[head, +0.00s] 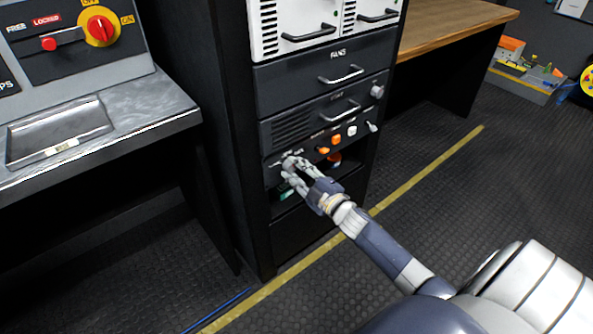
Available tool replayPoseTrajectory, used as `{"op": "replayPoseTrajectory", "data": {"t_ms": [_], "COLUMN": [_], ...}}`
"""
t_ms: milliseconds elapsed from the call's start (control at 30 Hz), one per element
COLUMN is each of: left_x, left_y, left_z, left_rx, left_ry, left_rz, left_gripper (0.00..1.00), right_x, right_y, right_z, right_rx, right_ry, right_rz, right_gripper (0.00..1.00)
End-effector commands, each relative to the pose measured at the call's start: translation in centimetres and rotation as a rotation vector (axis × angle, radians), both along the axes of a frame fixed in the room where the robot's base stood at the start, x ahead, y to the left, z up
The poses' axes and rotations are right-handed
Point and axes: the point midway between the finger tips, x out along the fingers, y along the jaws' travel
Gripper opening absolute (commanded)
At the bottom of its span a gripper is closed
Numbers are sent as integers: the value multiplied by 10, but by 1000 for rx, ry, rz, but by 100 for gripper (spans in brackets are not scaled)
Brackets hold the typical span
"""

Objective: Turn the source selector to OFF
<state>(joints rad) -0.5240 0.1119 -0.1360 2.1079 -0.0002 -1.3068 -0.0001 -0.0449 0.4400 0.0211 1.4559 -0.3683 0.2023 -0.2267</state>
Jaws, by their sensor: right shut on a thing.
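A dark panel (352,146) in the equipment rack carries small knobs and orange and white buttons. My right gripper (288,168) reaches in from the lower right to the left end of this panel. Its fingers are shut on a small grey knob (289,158), which seems to be the source selector. The fingers cover much of the knob, so its setting cannot be read. The lettering beside it is too small to read. My left gripper is out of view.
At the upper left, a console has a red rotary switch (100,28) on a yellow plate marked OFF and ON. Drawers with handles (341,75) sit above the panel. A wooden bench (455,22) stands behind right. A yellow line crosses the open floor (450,215).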

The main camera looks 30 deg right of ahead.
Motion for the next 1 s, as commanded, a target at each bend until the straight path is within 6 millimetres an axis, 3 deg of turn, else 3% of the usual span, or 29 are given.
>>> {"op": "replayPoseTrajectory", "data": {"t_ms": [500, 533, 600, 1000], "left_x": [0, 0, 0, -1], "left_y": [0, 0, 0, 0], "left_z": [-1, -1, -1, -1], "left_rx": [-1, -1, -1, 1], "left_ry": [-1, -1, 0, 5], "left_rz": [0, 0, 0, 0], "left_gripper": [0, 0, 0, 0], "right_x": [0, 0, 0, -3], "right_y": [2, 2, 2, 0], "right_z": [-1, -1, -1, -1], "right_rx": [-17, -17, -17, -17], "right_ry": [0, 0, 0, 0], "right_rz": [2, 2, 2, 1], "right_gripper": [8, 36, 52, 52]}}
